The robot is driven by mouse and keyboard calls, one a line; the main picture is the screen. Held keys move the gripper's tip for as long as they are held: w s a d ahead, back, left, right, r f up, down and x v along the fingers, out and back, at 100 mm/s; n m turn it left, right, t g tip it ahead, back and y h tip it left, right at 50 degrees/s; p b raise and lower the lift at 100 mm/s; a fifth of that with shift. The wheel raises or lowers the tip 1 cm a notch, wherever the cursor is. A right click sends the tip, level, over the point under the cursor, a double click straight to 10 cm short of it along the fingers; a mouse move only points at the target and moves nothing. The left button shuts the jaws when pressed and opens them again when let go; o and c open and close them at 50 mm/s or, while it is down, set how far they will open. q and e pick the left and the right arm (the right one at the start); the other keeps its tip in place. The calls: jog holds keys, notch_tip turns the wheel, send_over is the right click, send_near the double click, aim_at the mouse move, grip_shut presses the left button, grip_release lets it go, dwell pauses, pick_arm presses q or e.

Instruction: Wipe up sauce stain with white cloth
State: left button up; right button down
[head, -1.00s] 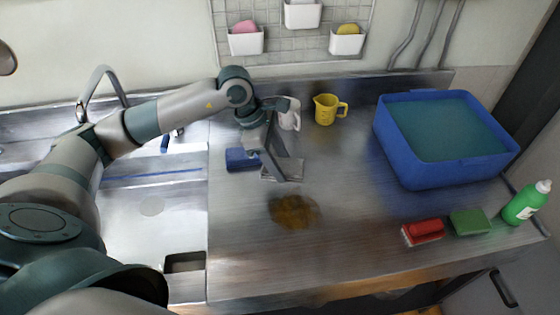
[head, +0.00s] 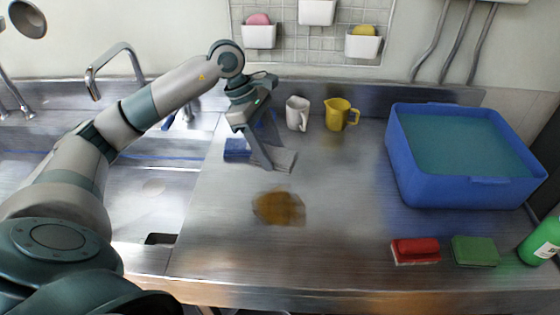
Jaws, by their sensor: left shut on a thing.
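The sauce stain (head: 279,208) is a brown-orange patch on the steel counter, in the middle of the head view. My left gripper (head: 268,164) is above the counter, a little behind the stain and apart from it. It is shut on a flat pale-grey piece that looks like the white cloth (head: 284,160). The cloth is at or just above the counter; I cannot tell whether it touches. The fingertips are partly hidden. My right gripper is not in view.
A blue block (head: 237,149) lies left of the gripper. A white mug (head: 298,114) and yellow jug (head: 340,114) stand behind. A sink (head: 150,205) is left.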

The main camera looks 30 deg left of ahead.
pick_arm(q)
jog(key=shift+s+r, duration=0.1)
jog(key=shift+a, duration=0.15)
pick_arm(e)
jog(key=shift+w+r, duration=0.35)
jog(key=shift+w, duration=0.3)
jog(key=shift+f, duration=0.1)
